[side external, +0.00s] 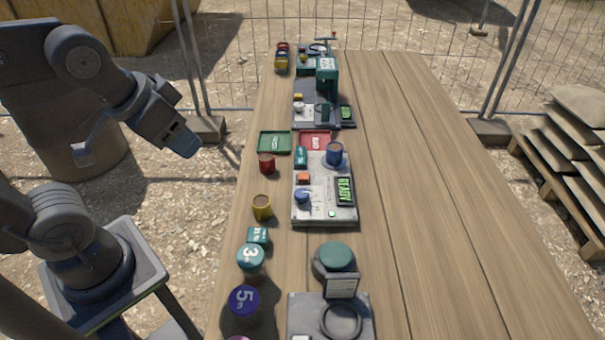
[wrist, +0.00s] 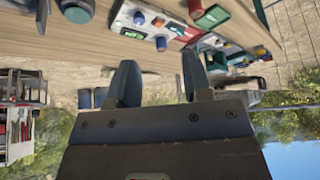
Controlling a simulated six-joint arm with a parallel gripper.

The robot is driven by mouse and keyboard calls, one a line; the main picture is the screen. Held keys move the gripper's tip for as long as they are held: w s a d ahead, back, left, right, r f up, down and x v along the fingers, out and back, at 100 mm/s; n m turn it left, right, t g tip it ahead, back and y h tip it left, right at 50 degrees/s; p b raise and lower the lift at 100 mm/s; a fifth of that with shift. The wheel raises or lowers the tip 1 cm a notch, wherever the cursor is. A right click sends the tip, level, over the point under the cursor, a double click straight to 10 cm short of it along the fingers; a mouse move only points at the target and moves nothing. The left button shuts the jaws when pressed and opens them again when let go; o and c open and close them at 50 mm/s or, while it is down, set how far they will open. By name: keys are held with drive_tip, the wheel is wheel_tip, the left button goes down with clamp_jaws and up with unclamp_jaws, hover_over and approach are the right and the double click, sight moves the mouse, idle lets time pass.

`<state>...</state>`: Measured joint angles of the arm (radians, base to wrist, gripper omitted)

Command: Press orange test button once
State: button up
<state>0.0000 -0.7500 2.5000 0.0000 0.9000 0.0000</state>
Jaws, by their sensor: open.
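The orange button (side external: 303,178) sits on a light grey panel (side external: 318,213) in the middle of the table. A blue knob (side external: 302,196) and a green-lit display reading READY (side external: 344,191) are beside it. In the wrist view the panel appears upside down at the top, with a small orange spot (wrist: 158,21) that looks like the button. My gripper (side external: 187,143) is left of the table, raised and well apart from the button. In the wrist view my gripper's two fingers (wrist: 160,76) stand apart with nothing between them.
A blue cup (side external: 334,152) stands on the panel's far end. Green (side external: 274,142) and red (side external: 316,135) trays lie beyond it. Red (side external: 267,163) and yellow (side external: 262,208) cups stand left of the panel. Another device (side external: 326,80) is farther back. The table's right half is clear.

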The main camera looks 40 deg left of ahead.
clamp_jaws()
idle(1.0)
